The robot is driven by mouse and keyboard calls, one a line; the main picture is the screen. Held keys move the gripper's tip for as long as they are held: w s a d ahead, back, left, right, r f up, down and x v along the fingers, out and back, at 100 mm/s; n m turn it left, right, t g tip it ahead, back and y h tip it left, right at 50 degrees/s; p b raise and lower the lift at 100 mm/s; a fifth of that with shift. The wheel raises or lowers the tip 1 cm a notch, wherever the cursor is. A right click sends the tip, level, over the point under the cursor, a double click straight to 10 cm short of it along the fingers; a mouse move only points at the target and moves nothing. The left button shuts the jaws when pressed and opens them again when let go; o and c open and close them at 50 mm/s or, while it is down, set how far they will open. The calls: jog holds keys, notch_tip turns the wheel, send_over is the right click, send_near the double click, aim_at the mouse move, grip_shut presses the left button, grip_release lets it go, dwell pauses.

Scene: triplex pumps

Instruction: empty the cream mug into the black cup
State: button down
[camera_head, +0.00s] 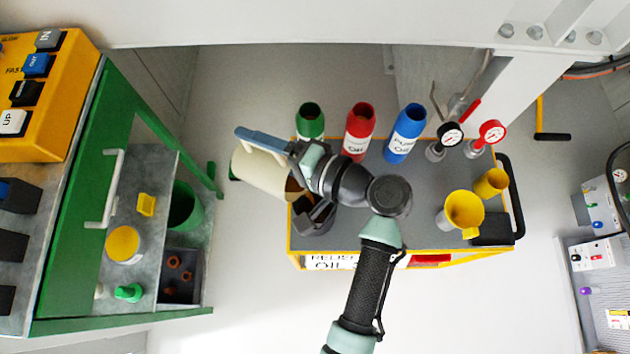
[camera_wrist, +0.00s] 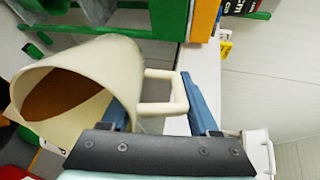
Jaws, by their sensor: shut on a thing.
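The cream mug (camera_head: 262,172) is tipped on its side in the head view, its mouth facing lower right. In the wrist view the mug (camera_wrist: 112,62) shows brown contents inside its mouth. My gripper (camera_head: 246,135), with blue fingers, is shut on the mug's handle; the wrist view shows the handle (camera_wrist: 178,92) between the fingers. The black cup (camera_head: 313,218) stands on the cart's front left corner. The mug's mouth is at the cup's upper left, close above it. My wrist partly covers the cup, and I cannot see any contents flowing.
The grey cart (camera_head: 400,228) with yellow edges also carries green (camera_head: 310,122), red (camera_head: 360,130) and blue (camera_head: 405,135) bottles, gauges, and a yellow cup (camera_head: 464,210) at the right. A green-framed bench (camera_head: 85,200) stands at the left. Bare floor lies between bench and cart.

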aim_at(240, 145)
jog(key=shift+s+d+r+y, duration=0.2)
jog(key=shift+s+d+y, duration=0.05)
jog(key=shift+d+y, duration=0.2)
jog(key=shift+s+d+r+t+y+b, duration=0.3)
jog(key=shift+d+r+t+y+b, duration=0.25)
jog(key=shift+b, duration=0.35)
